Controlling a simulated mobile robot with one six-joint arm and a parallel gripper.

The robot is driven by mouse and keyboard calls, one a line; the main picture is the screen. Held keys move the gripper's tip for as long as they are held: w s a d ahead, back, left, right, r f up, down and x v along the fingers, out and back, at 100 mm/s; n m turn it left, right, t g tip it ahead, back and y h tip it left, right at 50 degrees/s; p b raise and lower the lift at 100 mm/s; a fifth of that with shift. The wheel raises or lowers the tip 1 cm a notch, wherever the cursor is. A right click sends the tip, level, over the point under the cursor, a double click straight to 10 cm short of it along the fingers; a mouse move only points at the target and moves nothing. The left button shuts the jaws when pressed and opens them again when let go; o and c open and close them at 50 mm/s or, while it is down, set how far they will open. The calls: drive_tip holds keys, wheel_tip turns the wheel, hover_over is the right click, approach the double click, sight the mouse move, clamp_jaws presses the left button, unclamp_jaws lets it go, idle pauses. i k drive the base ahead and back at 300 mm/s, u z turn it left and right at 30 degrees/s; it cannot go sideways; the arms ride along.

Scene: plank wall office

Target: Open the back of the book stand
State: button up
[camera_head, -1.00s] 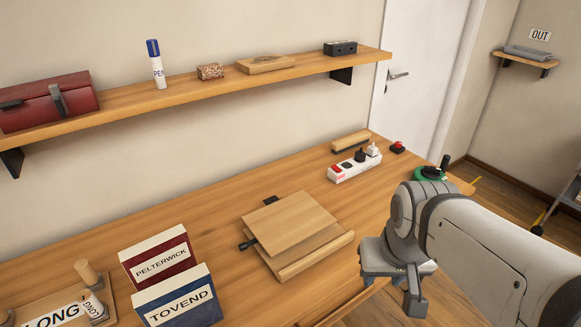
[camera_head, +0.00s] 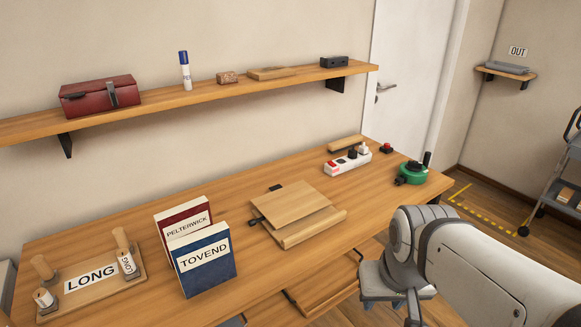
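The wooden book stand (camera_head: 292,205) lies folded, close to flat, on the desk in the middle of the head view. Its back board rests low over the base, with a ledge along the front edge. A dark knob or clip shows at its left side and another dark piece at its far edge. My gripper (camera_head: 391,306) is at the lower right, in front of the desk and to the right of the stand, apart from it. Its two fingers look spread with nothing between them; the tips are partly cut off by the frame's bottom.
Two upright books, PELTERWICK (camera_head: 187,219) and TOVEND (camera_head: 205,262), stand left of the stand. A LONG board (camera_head: 75,300) with pegs lies further left. A power strip (camera_head: 348,163) and green round device (camera_head: 425,174) are behind right. A drawer (camera_head: 322,296) sticks out below the desk.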

sight(281, 207)
drive_tip(key=u, duration=0.15)
drive_tip(key=i, duration=0.9)
drive_tip(key=z, duration=0.1)
